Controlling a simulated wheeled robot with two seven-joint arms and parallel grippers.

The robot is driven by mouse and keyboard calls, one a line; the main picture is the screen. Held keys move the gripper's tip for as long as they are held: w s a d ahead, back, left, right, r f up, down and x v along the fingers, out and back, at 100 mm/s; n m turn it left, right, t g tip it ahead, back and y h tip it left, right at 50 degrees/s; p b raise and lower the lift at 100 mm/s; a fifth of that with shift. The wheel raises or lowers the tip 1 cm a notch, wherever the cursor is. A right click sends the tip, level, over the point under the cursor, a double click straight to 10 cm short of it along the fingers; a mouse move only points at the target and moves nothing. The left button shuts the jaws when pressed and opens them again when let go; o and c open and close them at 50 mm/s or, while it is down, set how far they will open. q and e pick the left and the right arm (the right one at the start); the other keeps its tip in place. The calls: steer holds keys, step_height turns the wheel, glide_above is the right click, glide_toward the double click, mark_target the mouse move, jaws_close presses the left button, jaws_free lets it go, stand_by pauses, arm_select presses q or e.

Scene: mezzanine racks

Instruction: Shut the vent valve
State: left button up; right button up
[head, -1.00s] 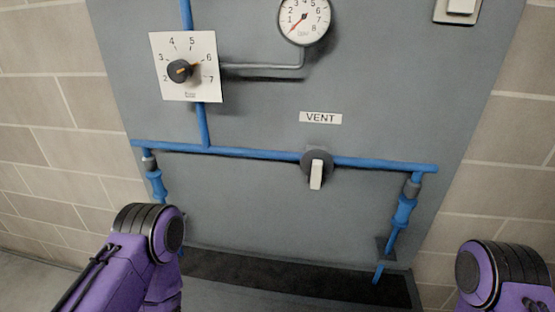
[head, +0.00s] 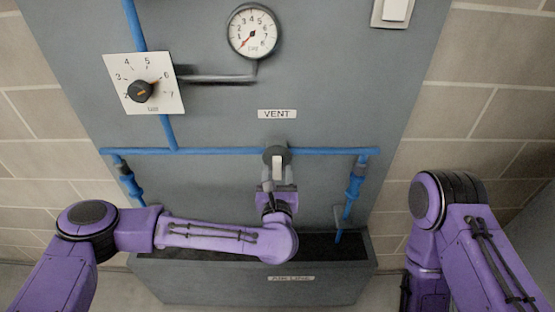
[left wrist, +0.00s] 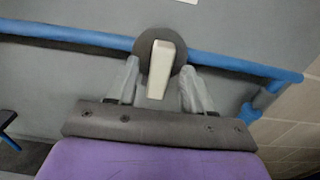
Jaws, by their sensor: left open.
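The vent valve has a grey round hub and a pale lever handle (head: 278,168), below the VENT label (head: 277,114). The lever hangs down, across the horizontal blue pipe (head: 215,151). In the left wrist view the lever (left wrist: 161,66) points down and slightly left from its dark hub. My left gripper (head: 278,184) reaches up to the valve from below. In the left wrist view its open fingers (left wrist: 159,76) stand on either side of the lever, with gaps visible. My right arm is at the right; its gripper is not visible.
A dial knob on a white plate (head: 165,95) and a pressure gauge (head: 253,32) sit higher on the grey panel (head: 330,80). A grey trough (head: 210,285) stands below the valve. Blue pipes drop at both sides. A white switch (head: 396,10) is at the upper right.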

mark_target(277, 170)
arm_select(q)
steer(key=w, duration=0.3)
steer(key=shift+w+p, duration=0.2)
steer(key=shift+p, duration=0.15)
jaws_close()
